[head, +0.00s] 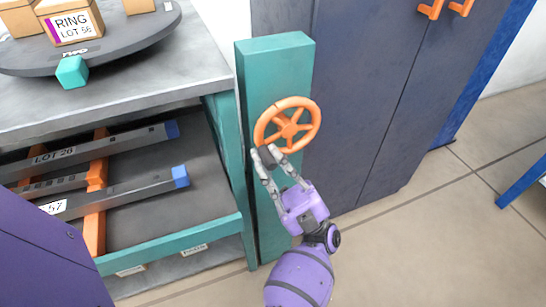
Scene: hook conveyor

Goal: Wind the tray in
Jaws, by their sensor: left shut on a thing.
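An orange handwheel (289,126) with spokes is mounted on a teal post (275,62) beside the grey workbench. My left gripper (268,157) is at the lower left of the wheel, shut on its dark handle, which the fingers partly hide. A grey tray with a teal front rim (175,244) is below the bench top, to the left of the post. Grey bars with blue ends (110,191) and an orange upright piece (96,200) are in it. I cannot tell how far out the tray is. My right gripper is not in view.
A dark round turntable (105,58) on the bench top carries cardboard boxes, one labelled RING LOT 56 (70,22), and a teal block (71,72) at its edge. Dark cabinets (365,100) with orange handles stand behind the post. Tiled floor (420,235) is clear to the right.

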